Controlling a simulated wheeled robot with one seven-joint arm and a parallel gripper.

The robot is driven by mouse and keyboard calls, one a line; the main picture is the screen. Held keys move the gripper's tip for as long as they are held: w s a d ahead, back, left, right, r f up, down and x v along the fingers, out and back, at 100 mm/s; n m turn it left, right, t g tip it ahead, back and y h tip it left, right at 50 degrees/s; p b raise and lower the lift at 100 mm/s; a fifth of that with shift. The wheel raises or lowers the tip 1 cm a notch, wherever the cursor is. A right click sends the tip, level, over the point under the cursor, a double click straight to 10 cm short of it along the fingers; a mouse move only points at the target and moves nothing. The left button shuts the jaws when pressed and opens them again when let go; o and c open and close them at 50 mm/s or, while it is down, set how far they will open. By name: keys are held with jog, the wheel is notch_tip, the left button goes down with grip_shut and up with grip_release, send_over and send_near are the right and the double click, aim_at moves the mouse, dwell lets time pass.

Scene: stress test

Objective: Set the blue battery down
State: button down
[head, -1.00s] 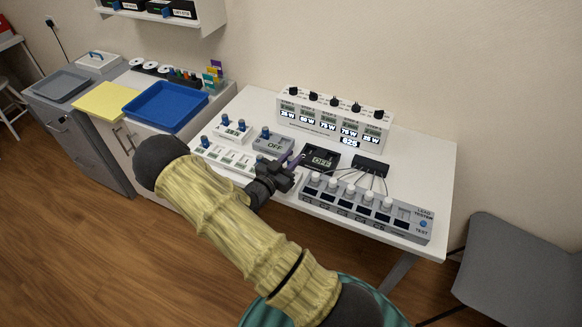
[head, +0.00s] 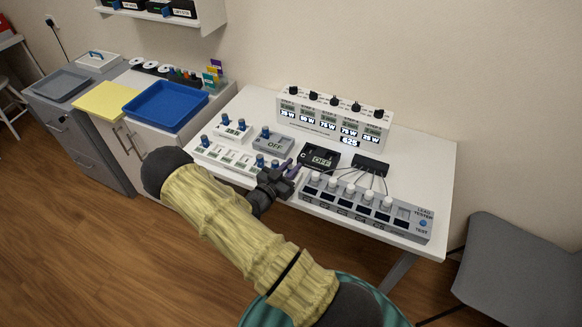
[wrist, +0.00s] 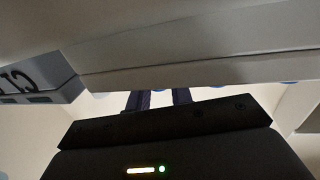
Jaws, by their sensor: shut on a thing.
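My gripper (head: 288,170) is low over the white table (head: 412,147), at the front between the white battery tray (head: 213,152) and the long grey lead tester (head: 350,208). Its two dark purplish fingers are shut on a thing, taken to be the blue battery. The fingers and hand mostly hide it, so I cannot tell whether it touches a surface. Blue-topped cylinders (head: 260,160) stand just left of the fingers. In the wrist view the two fingers (wrist: 159,100) are apart, with a small blue patch between their tips; a pale slab fills the top.
A black unit reading OFF (head: 321,156) is just behind the gripper, and a grey unit reading OFF (head: 272,142) is behind left. A black box with cables (head: 370,165) and a white meter bank (head: 335,118) stand farther back. A blue tray (head: 165,105) is left.

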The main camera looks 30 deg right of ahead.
jog(key=c, duration=1.3)
grip_release()
jog(key=shift+o, duration=0.2)
jog(key=a, duration=0.1)
jog(key=s+a+f+b, duration=0.1)
jog(key=a, duration=0.1)
jog(key=s+a, duration=0.1)
jog(key=shift+s+a+f+b, duration=0.15)
jog(key=shift+s+f+b, duration=0.05)
jog(key=shift+s+b, duration=0.1)
jog(key=b+v, duration=0.2)
jog(key=v, duration=1)
jog(key=shift+a, duration=0.2)
